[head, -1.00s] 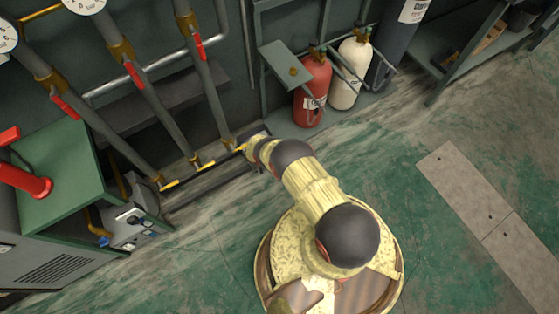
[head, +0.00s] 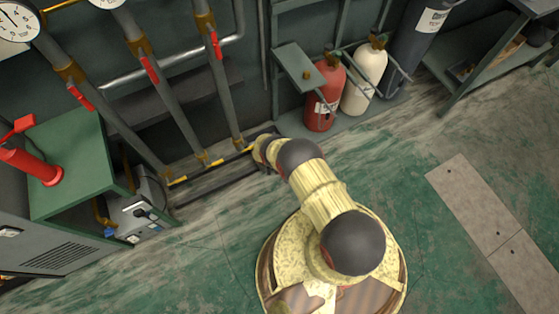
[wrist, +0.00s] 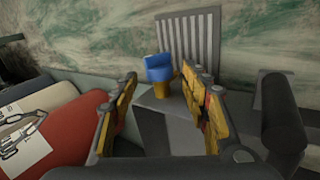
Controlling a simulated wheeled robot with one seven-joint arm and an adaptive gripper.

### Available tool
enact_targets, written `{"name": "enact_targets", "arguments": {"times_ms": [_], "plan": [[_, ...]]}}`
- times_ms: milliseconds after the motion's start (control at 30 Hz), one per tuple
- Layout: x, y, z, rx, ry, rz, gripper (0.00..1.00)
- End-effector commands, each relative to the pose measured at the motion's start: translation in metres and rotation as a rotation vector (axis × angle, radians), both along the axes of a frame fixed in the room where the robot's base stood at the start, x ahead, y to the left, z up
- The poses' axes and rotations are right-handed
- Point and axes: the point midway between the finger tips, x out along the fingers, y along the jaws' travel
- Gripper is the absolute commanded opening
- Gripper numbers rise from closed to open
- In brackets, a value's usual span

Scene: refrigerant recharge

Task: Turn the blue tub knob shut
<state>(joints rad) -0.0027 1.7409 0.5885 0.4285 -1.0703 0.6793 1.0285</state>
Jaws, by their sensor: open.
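The blue knob (wrist: 158,68) stands on a short brass stem (wrist: 160,89) above a grey surface (wrist: 155,112) in the wrist view. My gripper (wrist: 158,82) is open, with one yellow-and-black finger on each side of the picture. The knob shows between and beyond the fingertips; I cannot tell whether the right fingertip touches it. The fingers look empty. In the head view my arm reaches to the foot of the pipes, and its end hides my fingers and this knob. A small blue part (head: 109,232) shows on a grey machine at the left; I cannot tell what it is.
A red cylinder (head: 325,100) and a cream cylinder (head: 364,78) stand in a rack right of my arm's end. Vertical pipes with red-handled valves (head: 149,68) are at the left. A green stand (head: 70,150) holds a red fixture. Green floor (head: 440,270) at the right is open.

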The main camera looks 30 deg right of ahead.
Motion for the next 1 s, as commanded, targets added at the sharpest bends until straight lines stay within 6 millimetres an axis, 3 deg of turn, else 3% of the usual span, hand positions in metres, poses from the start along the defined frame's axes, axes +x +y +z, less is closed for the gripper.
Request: {"name": "enact_targets", "arguments": {"times_ms": [600,1000], "plan": [[0.0,0.045,0.067,0.0,-0.001,0.002,0.46],[-0.002,0.057,0.085,0.0,0.001,-0.001,0.46]]}}
